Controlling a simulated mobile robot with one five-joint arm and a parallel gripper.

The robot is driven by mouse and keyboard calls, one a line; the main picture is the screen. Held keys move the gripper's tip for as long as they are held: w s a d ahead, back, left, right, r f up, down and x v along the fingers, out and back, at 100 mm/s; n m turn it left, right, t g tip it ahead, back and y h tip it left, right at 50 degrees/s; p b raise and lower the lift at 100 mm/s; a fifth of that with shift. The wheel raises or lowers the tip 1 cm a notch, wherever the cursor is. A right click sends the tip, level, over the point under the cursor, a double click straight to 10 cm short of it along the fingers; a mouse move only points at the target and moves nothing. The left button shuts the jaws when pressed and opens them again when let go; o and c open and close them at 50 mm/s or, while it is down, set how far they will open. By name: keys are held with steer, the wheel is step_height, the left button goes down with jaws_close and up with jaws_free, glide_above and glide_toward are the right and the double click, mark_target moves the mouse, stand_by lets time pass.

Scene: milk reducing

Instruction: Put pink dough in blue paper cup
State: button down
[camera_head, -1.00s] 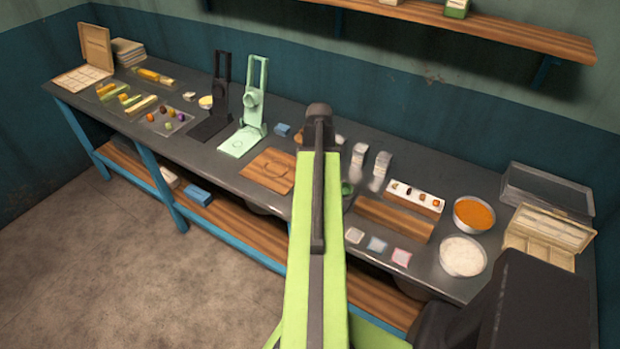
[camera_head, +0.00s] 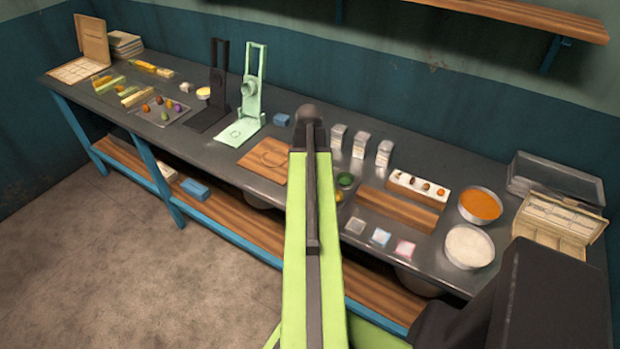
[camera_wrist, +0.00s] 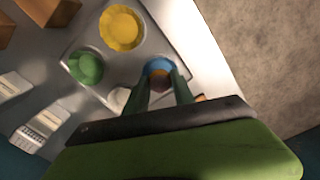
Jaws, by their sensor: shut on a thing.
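My gripper (camera_wrist: 165,90) points down over a metal tray (camera_wrist: 70,100) in the wrist view. Its two dark green fingers are closed around a small dark, brownish-pink lump, which looks like the dough (camera_wrist: 160,83). The blue paper cup (camera_wrist: 159,65) shows right at the fingertips, partly covered by the lump and fingers. I cannot tell whether the lump is inside the cup or just above it. In the head view my arm hides the gripper, the lump and the blue cup.
A yellow cup (camera_wrist: 121,28), a green cup (camera_wrist: 86,68) and a partly hidden whitish cup (camera_wrist: 118,98) share the tray. In the head view, wooden boards (camera_head: 398,211), an orange-filled bowl (camera_head: 480,205) and a white-filled bowl (camera_head: 469,246) stand to the right.

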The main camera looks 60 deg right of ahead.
stand_by(0.8)
steer(key=c, duration=1)
jaws_free()
step_height(320, 180, up, 17)
steer(key=p, duration=1.7)
steer(key=shift+a, duration=0.2)
steer(key=shift+w+r, duration=0.1)
